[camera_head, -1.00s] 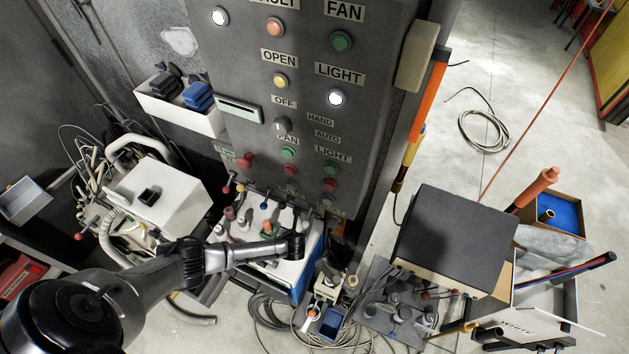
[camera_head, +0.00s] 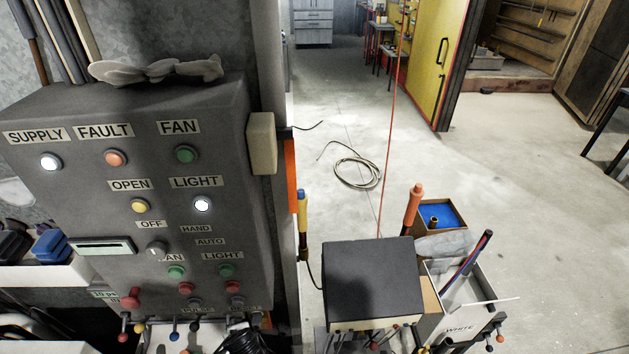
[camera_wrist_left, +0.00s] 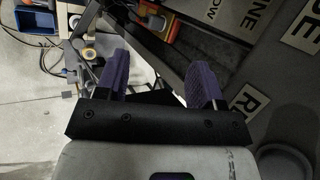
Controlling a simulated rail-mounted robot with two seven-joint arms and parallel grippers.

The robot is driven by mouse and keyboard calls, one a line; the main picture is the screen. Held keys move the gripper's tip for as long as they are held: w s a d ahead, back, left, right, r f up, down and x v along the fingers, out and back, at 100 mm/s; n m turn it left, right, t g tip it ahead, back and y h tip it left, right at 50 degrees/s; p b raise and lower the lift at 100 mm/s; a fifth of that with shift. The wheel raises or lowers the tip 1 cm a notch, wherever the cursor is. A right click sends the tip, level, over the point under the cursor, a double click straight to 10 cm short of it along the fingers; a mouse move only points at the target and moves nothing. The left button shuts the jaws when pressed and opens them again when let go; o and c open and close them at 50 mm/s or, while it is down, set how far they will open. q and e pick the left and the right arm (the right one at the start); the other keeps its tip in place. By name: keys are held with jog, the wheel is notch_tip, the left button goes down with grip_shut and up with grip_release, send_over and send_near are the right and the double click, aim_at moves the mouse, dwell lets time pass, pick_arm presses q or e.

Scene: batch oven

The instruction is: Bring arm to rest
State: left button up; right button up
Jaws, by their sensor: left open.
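My left gripper (camera_wrist_left: 158,78) shows in the left wrist view with its two purple-padded fingers apart and nothing between them. Dark parts and a grey surface with partly cut-off labels lie beyond and to the right of the fingers. In the head view, a black ribbed part at the bottom edge may be my arm; the left gripper cannot be made out there. My right arm and gripper are not in view. The grey control panel (camera_head: 245,270) stands at the left of the head view, with lit white lamps at SUPPLY and LIGHT.
A dark-topped box (camera_head: 372,272) stands right of the panel. Beside it are a white bin (camera_head: 460,322) and a blue-lined box (camera_head: 455,215). A coiled cable (camera_head: 357,172) lies on the floor. A thin red line crosses the view.

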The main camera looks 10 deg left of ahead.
pick_arm(q)
jog(key=d+r+n+t+h+p, duration=0.15)
jog(key=d+r+n, duration=0.25)
jog(key=d+r, duration=0.45)
jog(key=s+d+r+n+t+h+p, duration=0.1)
jog(key=s+r+n+h+p, duration=0.25)
jog(key=s+r, duration=0.75)
jog(key=s+n+g+p, duration=0.2)
jog(key=s+g+p, duration=0.1)
jog(key=s, duration=1.2)
jog(key=shift+a, duration=0.3)
